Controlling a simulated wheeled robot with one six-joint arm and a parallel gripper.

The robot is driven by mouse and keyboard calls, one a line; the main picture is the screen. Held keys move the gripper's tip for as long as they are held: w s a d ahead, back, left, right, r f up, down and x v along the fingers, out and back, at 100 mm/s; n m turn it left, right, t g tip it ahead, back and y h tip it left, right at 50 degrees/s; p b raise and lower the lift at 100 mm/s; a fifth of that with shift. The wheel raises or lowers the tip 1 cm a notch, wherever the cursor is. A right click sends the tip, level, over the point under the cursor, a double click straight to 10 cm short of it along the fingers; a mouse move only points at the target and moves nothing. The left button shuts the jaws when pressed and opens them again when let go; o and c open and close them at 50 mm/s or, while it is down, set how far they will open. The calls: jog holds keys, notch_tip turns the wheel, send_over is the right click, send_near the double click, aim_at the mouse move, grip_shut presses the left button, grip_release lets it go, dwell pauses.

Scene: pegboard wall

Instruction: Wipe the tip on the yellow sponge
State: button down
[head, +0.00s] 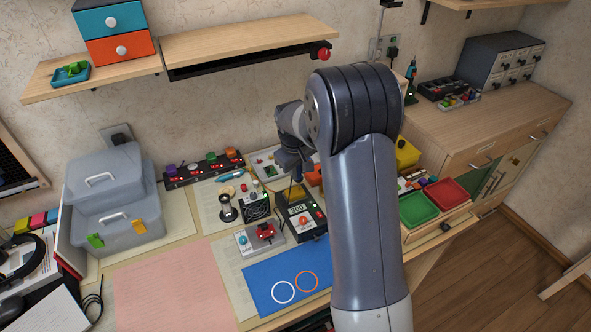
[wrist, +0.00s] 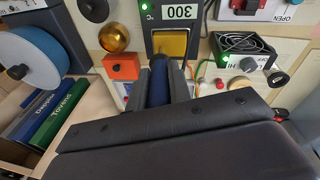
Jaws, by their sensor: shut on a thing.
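The yellow sponge (wrist: 174,42) sits in the dark station with the "300" display. In the head view the sponge (head: 289,192) shows only partly, behind the display (head: 299,209) and below my gripper. My gripper (wrist: 160,84) is shut on a dark blue handle (wrist: 158,76), which looks like a soldering iron. The handle points toward the sponge's near edge in the wrist view. Its tip is not clear, so I cannot tell whether it touches the sponge. In the head view my gripper (head: 292,168) is above the station's back end, partly hidden by my arm.
A black fan (wrist: 243,48) and an orange block (wrist: 122,67) flank the station. A blue mat (head: 270,280) with two rings and a pink sheet (head: 170,285) lie clear nearer the front.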

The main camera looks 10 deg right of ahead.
jog(key=shift+d, duration=0.2)
jog(key=shift+a, duration=0.2)
jog(key=shift+a, duration=0.3)
jog(key=shift+s+a, duration=0.15)
jog(key=shift+a, duration=0.4)
jog(key=shift+s+a, duration=0.1)
jog(key=shift+a, duration=0.2)
notch_tip(320, 180, up, 5)
jog(key=p, duration=0.3)
dwell(0.5)
